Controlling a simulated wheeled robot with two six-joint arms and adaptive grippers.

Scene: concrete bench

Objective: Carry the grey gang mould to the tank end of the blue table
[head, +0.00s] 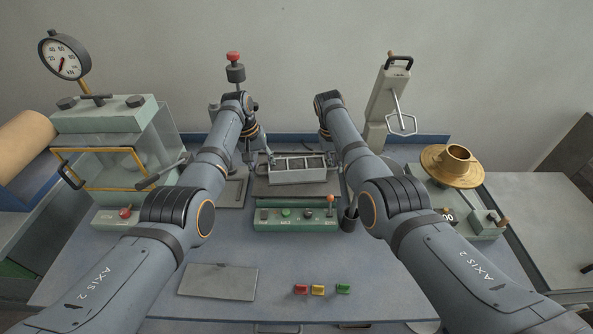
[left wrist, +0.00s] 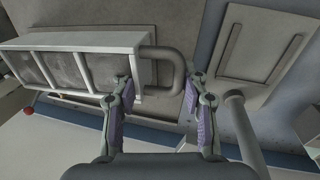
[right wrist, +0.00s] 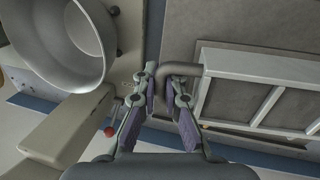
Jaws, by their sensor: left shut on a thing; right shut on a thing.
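The grey gang mould (head: 297,170) is a long open tray with several compartments and a loop handle at each end. It is level over the dark plate of a green-fronted machine (head: 297,214); whether it touches the plate I cannot tell. My left gripper (head: 264,158) is shut on the mould's left handle, which shows between the fingers in the left wrist view (left wrist: 172,70). My right gripper (head: 334,158) is shut on the right handle, seen in the right wrist view (right wrist: 186,70). The glass-walled tank (head: 115,160) stands at the left end of the blue table (head: 300,262).
A flat railed plate (left wrist: 262,42) lies left of the machine. A red-topped post (head: 235,75) rises behind my left gripper. A brass dish (head: 453,165) stands at right. A loose grey plate (head: 218,281) and red, yellow and green blocks (head: 318,289) lie in front.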

